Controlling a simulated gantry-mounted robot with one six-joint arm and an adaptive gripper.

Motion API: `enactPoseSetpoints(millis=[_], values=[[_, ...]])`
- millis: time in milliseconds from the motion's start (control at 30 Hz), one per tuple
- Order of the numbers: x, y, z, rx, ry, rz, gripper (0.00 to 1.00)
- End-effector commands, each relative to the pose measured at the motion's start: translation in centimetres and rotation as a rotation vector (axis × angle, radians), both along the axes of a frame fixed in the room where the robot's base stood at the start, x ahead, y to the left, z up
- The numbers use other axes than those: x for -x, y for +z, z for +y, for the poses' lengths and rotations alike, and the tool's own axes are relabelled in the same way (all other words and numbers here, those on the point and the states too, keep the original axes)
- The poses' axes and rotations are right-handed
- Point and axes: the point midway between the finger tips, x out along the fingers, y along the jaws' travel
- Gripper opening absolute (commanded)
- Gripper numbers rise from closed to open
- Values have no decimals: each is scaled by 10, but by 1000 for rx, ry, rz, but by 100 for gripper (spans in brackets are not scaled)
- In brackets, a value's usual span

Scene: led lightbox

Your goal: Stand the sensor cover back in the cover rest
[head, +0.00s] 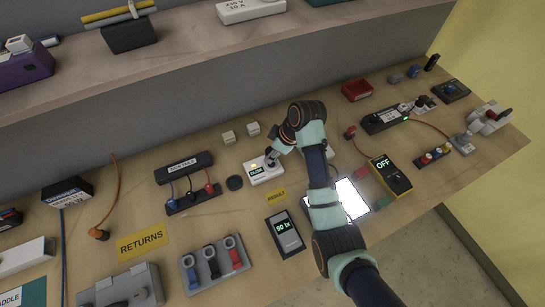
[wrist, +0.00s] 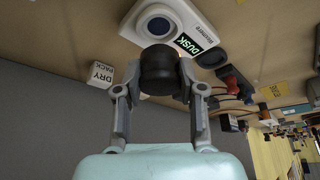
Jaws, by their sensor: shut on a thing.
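My gripper (wrist: 160,95) is shut on the sensor cover (wrist: 160,70), a black round cap, in the wrist view. The cap is held in front of a white sensor unit (wrist: 135,15) with a round dark-blue sensor and a green display reading DUSK. Whether the cap touches the unit is unclear. A dark round disc (wrist: 212,58), which looks like the cover rest, lies beside the unit. In the head view my gripper (head: 271,158) is over the white unit (head: 266,176), and the disc (head: 234,183) lies just left of it. The cap is hard to make out there.
A small white DRY PACK block (wrist: 101,75) stands near the gripper. A 90 lx meter (head: 285,233) and a lit white panel (head: 351,200) are nearer the front. A shelf overhangs the back.

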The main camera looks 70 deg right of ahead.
Motion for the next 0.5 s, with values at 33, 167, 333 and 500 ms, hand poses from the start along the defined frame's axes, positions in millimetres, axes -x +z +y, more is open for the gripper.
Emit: enactPoseSetpoints(millis=[33, 167, 333, 500], values=[[-1, 21, -1, 6, 1, -3, 5], [-1, 69, -1, 6, 1, -4, 5], [0, 129, 0, -1, 0, 1, 5], [0, 152, 0, -2, 1, 1, 5]])
